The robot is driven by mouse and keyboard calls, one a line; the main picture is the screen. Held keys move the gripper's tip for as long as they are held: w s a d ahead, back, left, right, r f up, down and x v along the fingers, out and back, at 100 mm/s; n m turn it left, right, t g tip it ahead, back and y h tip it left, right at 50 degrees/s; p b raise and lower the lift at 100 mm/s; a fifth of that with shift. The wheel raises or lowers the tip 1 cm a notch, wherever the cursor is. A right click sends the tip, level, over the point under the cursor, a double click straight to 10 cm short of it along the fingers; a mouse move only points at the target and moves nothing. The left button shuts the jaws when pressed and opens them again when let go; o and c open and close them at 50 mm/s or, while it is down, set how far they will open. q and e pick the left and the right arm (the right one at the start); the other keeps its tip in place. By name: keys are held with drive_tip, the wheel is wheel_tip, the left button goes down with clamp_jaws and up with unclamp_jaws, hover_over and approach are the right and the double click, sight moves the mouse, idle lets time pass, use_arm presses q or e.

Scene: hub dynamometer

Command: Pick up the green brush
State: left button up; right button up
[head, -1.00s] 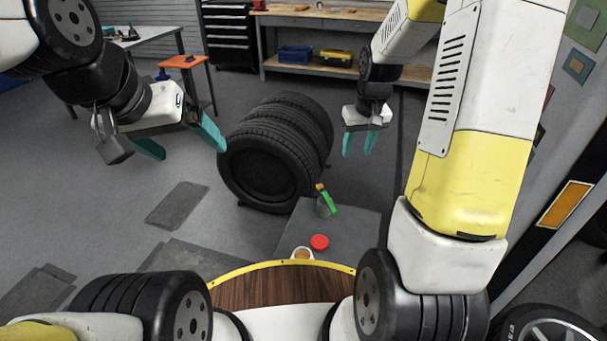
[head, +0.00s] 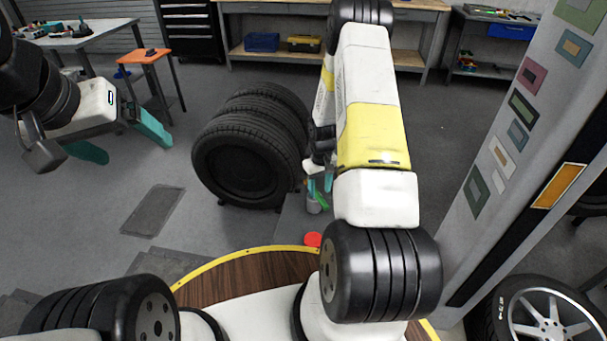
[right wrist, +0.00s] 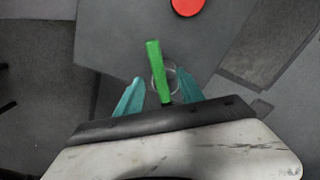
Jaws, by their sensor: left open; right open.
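The green brush (head: 322,199) stands tilted in a small grey cup (head: 313,206) on a grey stand, partly hidden by my right arm in the head view. In the right wrist view the green brush (right wrist: 154,66) lies between the two teal fingers, with the cup's clear rim (right wrist: 171,78) around its lower part. My right gripper (right wrist: 156,96) is open, its fingers apart on either side of the brush; I cannot tell whether they touch it. My left gripper (head: 122,140) is open and empty at the left, above the floor.
A red round lid (head: 312,239) lies on the grey stand (head: 290,225) near the cup; it also shows in the right wrist view (right wrist: 187,5). A row of tyres (head: 245,150) stands just left of the stand. A workbench (head: 270,55) is at the back.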

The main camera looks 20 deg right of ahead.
sight(320, 198)
drive_tip(key=shift+d+f, duration=0.1)
drive_tip(key=shift+f, duration=1.45)
clamp_jaws()
drive_tip(key=shift+r, duration=0.1)
